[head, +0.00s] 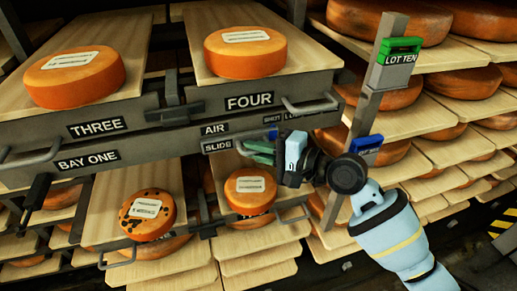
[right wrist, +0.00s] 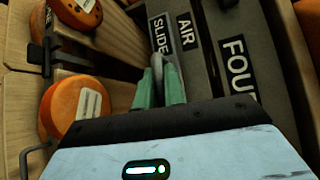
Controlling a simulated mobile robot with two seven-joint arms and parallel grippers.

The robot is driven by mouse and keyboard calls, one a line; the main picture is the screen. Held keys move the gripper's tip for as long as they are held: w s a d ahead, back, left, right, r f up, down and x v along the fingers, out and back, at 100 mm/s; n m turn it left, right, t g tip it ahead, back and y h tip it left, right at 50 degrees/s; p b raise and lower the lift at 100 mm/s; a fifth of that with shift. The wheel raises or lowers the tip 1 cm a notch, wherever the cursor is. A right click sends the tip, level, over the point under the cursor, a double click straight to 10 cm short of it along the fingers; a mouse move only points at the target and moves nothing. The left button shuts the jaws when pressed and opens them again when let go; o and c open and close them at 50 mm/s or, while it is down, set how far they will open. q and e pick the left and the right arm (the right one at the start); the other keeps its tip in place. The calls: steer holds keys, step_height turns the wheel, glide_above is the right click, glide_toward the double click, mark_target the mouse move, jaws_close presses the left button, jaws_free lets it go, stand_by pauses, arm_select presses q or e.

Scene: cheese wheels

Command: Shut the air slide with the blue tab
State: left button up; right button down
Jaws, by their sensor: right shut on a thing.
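The air slide is marked by the AIR label (head: 214,128) and the SLIDE label (head: 217,146) on the grey rack front; the labels also show in the right wrist view (right wrist: 186,32). A small blue tab (head: 273,134) shows just above my right gripper, right of the labels, partly hidden. My right gripper (head: 258,152) has its green fingers at the rack front, close beside the SLIDE label. In the right wrist view its fingertips (right wrist: 160,82) are closed around a grey handle (right wrist: 171,66). My left gripper is not in view.
Drawer handles stick out under FOUR (head: 310,105) and at BAY ONE (head: 32,155). Cheese wheels on boards lie above (head: 245,50) and below (head: 250,190). A grey post (head: 365,110) with a green LOT TEN tag and a blue tag stands beside my right arm.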

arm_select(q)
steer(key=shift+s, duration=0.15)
arm_select(e)
steer(key=shift+s+a, duration=0.15)
steer(key=shift+a, duration=0.05)
steer(key=c, duration=1.5)
jaws_free()
steer(key=shift+a, duration=0.15)
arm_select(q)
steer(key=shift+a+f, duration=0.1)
arm_select(e)
steer(key=shift+d, duration=0.35)
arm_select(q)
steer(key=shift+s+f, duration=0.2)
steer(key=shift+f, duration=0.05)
arm_select(e)
steer(key=shift+v, duration=3.65)
